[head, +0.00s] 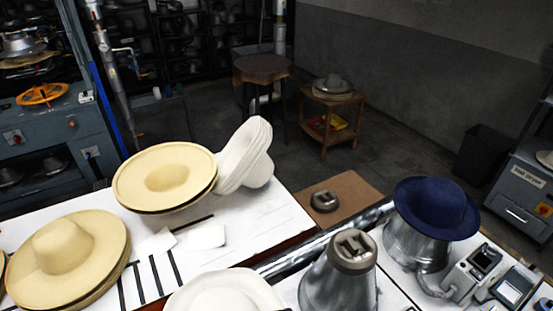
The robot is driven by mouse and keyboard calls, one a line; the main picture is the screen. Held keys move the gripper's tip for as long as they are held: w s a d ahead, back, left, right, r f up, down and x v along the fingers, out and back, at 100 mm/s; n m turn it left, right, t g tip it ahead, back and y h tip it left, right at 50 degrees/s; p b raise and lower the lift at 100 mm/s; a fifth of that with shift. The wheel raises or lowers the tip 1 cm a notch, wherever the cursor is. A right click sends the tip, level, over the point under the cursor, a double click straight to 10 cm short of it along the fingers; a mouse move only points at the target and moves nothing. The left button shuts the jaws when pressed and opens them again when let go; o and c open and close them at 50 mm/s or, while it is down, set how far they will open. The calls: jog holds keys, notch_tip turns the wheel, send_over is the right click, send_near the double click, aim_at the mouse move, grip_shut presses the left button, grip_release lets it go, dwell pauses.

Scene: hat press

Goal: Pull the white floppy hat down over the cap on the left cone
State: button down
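A white floppy hat (222,292) shows at the bottom edge of the head view, brim spread, its lower part cut off by the frame. Just right of it stands the left metal cone (338,286). A grey-brown cap (352,250) with a raised, notched top sits on that cone, uncovered. The hat is to the left of the cone; whether they touch is not clear. The right metal cone (413,247) wears a dark blue hat (436,206). My gripper cannot be made out in this view, so what it holds is not shown.
Cream hats lie in stacks on the white table, one at left (65,255) and one farther back (165,178). A stack of white hats (246,158) leans beside the latter. Control boxes (472,270) stand right of the cones. A stool (262,68) and small wooden table (331,103) stand behind.

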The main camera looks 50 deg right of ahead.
jog(key=shift+f, duration=0.45)
dwell(0.4)
jog(key=c, duration=0.8)
grip_release()
jog(key=shift+c, duration=0.2)
jog(key=shift+r, duration=0.1)
jog(key=shift+r+p, duration=0.7)
jog(key=shift+r, duration=2.95)
